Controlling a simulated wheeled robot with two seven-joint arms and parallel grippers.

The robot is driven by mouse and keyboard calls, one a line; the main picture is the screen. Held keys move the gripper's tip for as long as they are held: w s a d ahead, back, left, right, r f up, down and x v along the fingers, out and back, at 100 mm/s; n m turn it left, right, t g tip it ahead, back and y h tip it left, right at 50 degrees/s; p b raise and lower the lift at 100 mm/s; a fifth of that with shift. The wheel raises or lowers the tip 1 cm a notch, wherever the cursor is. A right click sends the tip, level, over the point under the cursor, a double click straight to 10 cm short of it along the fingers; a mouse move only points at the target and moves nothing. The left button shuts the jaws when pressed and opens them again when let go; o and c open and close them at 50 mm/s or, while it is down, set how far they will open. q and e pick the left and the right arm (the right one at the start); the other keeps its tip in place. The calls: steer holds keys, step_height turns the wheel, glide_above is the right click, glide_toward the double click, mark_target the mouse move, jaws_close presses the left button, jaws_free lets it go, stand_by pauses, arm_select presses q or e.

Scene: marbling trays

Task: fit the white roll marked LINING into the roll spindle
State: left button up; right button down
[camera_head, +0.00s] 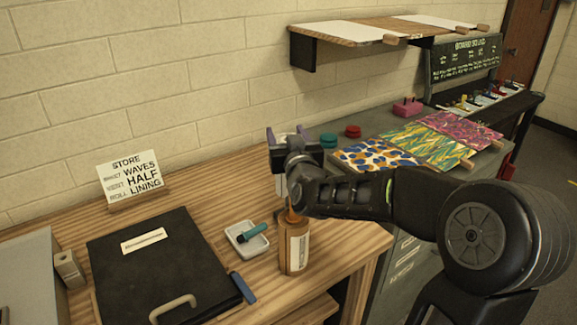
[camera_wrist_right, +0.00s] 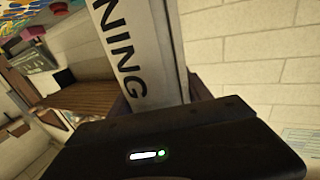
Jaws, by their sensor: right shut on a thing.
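My right gripper (camera_head: 287,140) is over the back of the wooden table and shut on the white roll. In the right wrist view the white roll (camera_wrist_right: 158,45) fills the upper middle, with the black letters "NING" along its side. In the head view only a pale strip of the roll (camera_head: 280,186) shows below the gripper; my wrist hides most of it. I cannot pick out the roll spindle in either view. My left gripper is out of view.
A brown bottle (camera_head: 295,250) stands close below my right wrist. Left of it are a white dish (camera_head: 235,243), a black case (camera_head: 120,265) and a grey block (camera_head: 68,268). A card (camera_head: 130,178) reads "ROLL LINING". A wall shelf (camera_head: 350,32) hangs behind.

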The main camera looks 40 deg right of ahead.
steer(key=shift+f+b, duration=0.25)
steer(key=shift+b, duration=0.1)
stand_by(1.0)
steer(key=shift+r, duration=0.3)
stand_by(0.3)
steer(key=shift+b, duration=0.45)
stand_by(1.3)
steer(key=shift+f+b, duration=0.3)
steer(key=shift+f, duration=0.25)
stand_by(0.8)
steer(key=shift+b, duration=0.3)
stand_by(0.6)
steer(key=shift+s+f, duration=0.1)
steer(key=shift+f, duration=0.2)
stand_by(0.3)
steer(key=shift+r, duration=0.35)
stand_by(0.6)
